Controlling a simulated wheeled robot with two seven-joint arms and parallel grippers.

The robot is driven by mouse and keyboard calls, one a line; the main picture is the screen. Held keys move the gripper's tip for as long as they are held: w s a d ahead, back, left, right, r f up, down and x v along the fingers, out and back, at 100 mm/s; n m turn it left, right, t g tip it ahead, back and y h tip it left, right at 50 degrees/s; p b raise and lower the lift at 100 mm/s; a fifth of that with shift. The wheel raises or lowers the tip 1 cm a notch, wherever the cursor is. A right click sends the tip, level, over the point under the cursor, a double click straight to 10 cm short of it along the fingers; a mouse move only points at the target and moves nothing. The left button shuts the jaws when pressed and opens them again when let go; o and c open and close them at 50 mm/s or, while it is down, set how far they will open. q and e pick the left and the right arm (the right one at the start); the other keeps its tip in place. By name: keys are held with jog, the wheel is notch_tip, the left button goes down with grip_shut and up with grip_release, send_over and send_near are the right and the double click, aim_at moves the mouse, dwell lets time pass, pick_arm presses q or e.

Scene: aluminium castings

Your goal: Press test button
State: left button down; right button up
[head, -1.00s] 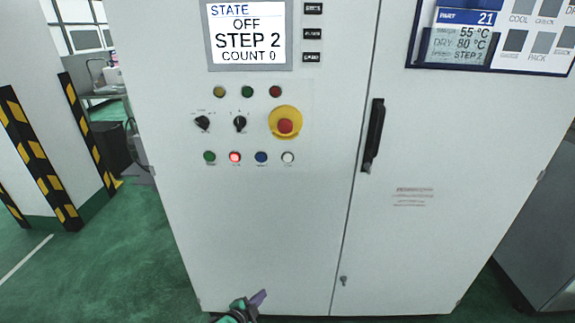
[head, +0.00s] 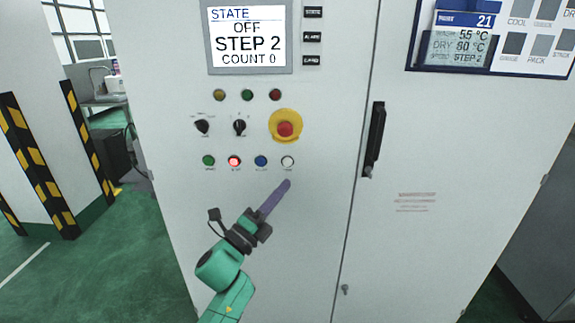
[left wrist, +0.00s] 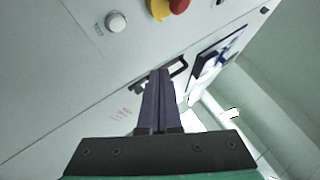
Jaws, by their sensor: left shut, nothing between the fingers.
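The control cabinet (head: 265,240) fills the middle of the head view. Its lower button row has a green button (head: 209,160), a lit red button (head: 234,161), a blue button (head: 261,161) and a white button (head: 288,161); their labels are too small to read. My left gripper (head: 286,184) is shut and empty, its purple fingers pointing up just below the white button. In the left wrist view the closed fingers (left wrist: 158,75) point at the panel, with the white button (left wrist: 115,22) up and left of their tips. My right gripper is not in view.
A red emergency stop (head: 285,128) on a yellow base sits above the white button. Two black rotary knobs (head: 240,127) are to its left. A black door handle (head: 374,140) stands out to the right. The screen (head: 247,38) reads OFF, STEP 2, COUNT 0.

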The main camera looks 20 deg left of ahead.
pick_arm(q)
jog(key=shift+w, duration=0.1)
jog(key=b, duration=0.2)
send_near(288, 162)
jog(key=w+d+r, duration=0.3)
jog(key=d, duration=0.1)
jog(key=shift+w+a+r+b, duration=0.2)
jog(key=shift+w+a+b, duration=0.15)
jog(key=shift+w, duration=0.25)
dwell(1.4)
jog(key=shift+w+b, duration=0.15)
jog(key=shift+b, duration=0.15)
jog(key=shift+w+a, duration=0.1)
jog(key=shift+w, duration=0.15)
jog(key=shift+w+a+b, duration=0.1)
jog(key=shift+w+b, duration=0.25)
jog(key=shift+b, duration=0.15)
jog(key=shift+s, duration=0.1)
dwell(0.4)
jog(key=shift+s, duration=0.7)
